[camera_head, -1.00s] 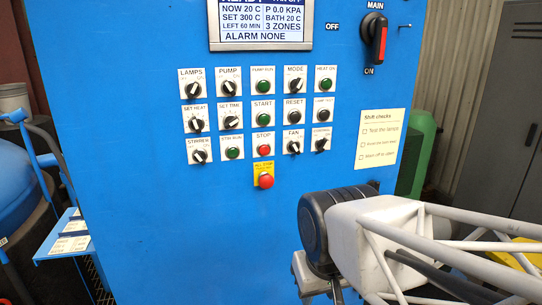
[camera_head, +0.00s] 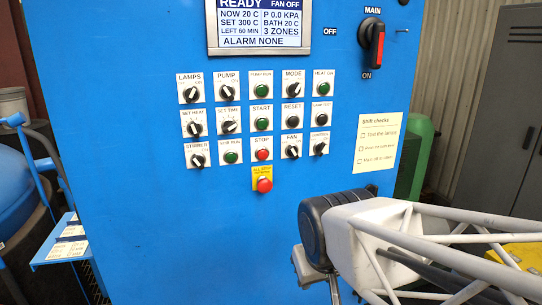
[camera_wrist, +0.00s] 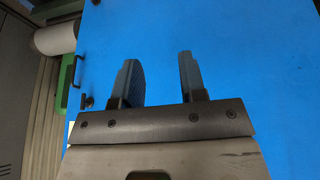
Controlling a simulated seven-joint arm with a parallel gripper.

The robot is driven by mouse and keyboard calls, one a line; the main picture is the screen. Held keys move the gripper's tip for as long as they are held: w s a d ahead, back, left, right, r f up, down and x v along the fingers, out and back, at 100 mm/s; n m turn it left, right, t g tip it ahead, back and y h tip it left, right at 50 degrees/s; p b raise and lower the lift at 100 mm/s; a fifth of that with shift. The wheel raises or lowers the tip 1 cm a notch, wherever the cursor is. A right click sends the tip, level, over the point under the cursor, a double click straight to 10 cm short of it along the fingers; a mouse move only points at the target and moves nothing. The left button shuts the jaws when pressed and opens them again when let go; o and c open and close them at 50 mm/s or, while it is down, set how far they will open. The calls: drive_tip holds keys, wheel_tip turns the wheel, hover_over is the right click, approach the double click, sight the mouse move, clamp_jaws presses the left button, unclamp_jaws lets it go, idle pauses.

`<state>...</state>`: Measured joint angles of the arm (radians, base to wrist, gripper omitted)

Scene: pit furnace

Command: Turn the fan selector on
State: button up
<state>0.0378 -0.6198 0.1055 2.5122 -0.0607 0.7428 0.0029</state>
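The fan selector (camera_head: 292,151) is a black knob on a white plate labelled FAN, in the bottom row of the blue panel, between the red STOP button and another black knob. The display (camera_head: 258,27) reads READY and FAN OFF. In the head view my arm is at the lower right, below and to the right of the selector, with the gripper fingers mostly out of sight. In the wrist view my gripper (camera_wrist: 157,80) has its two fingers apart with nothing between them, facing bare blue panel. The selector does not show there.
A red emergency button (camera_head: 264,185) on a yellow plate sits below the STOP button. Other knobs and buttons crowd around the selector. The lower blue panel is bare.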

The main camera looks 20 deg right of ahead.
drive_tip(key=w+d+r+n+t+h, duration=0.1)
drive_tip(key=w+d+t, duration=0.15)
drive_tip(key=w, duration=0.35)
drive_tip(key=w+d+r+t, duration=0.1)
drive_tip(key=w+d+t, duration=0.15)
drive_tip(key=w, duration=0.25)
drive_tip(key=n+t+y, duration=0.6)
drive_tip(key=n+t, duration=0.2)
drive_tip(key=t, duration=0.4)
approach(295, 154)
drive_tip(key=shift+w+a+r, duration=0.1)
drive_tip(key=shift+w+r, duration=0.25)
drive_tip(key=shift+w, duration=0.3)
drive_tip(key=shift+w+r, duration=0.1)
drive_tip(key=shift+w, duration=0.05)
drive_tip(key=shift+x, duration=3.7)
drive_tip(key=shift+a, duration=0.1)
clamp_jaws()
